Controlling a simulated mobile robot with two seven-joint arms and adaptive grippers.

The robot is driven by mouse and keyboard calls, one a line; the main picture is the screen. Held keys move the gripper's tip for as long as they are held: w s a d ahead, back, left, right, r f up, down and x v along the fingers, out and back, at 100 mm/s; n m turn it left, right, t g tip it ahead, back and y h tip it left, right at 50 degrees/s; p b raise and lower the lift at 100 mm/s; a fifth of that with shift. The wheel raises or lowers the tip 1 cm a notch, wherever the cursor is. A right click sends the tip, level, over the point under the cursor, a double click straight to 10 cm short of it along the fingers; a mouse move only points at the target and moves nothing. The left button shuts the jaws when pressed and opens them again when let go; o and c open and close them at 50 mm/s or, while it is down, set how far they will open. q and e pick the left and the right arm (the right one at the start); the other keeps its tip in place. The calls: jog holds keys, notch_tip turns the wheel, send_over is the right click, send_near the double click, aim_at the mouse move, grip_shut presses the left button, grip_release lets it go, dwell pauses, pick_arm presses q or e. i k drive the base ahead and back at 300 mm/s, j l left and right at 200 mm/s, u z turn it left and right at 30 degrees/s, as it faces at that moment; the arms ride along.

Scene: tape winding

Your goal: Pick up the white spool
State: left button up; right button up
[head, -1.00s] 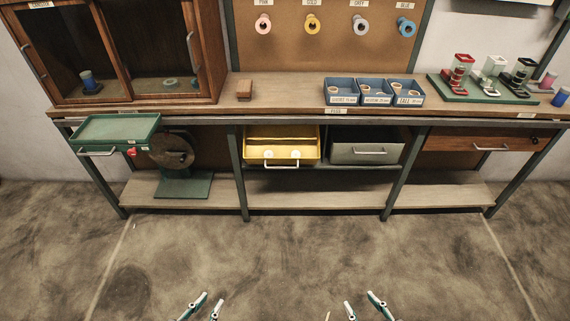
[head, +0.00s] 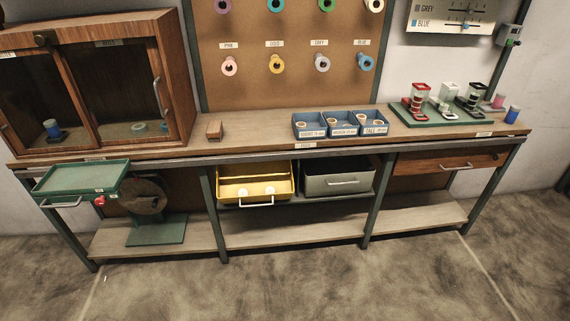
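A white spool (head: 374,5) hangs on the brown pegboard (head: 290,97) at the right end of its upper row, cut by the top edge of the head view. Purple (head: 223,6), teal (head: 275,5) and green (head: 326,5) spools hang in the same row to its left. Pink (head: 229,66), gold (head: 277,65), grey (head: 322,63) and blue (head: 365,62) spools hang below, under name labels. Neither of my grippers is in view.
A long workbench (head: 250,133) stands below the pegboard, with a wooden cabinet (head: 176,80) at left, blue bins (head: 343,131) in the middle and a green rack (head: 437,119) at right. A yellow drawer (head: 255,200) and green tray (head: 80,178) jut forward. The floor in front is clear.

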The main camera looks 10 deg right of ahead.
aim_at(242, 191)
jog(key=z, duration=1.2)
jog(key=u, duration=1.35)
jog(key=i+l+u, duration=0.1)
jog(key=i+l, duration=0.2)
jog(key=i+l+u, duration=0.1)
jog(key=i+l, duration=0.2)
jog(key=i+l+u, duration=0.1)
jog(key=i+l, duration=0.2)
jog(key=l, duration=0.2)
jog(key=i+l+u, duration=0.1)
jog(key=i+l, duration=0.15)
jog(key=l, duration=0.15)
jog(key=i+l+u, duration=0.1)
jog(key=i+l, duration=0.2)
jog(key=l, duration=0.1)
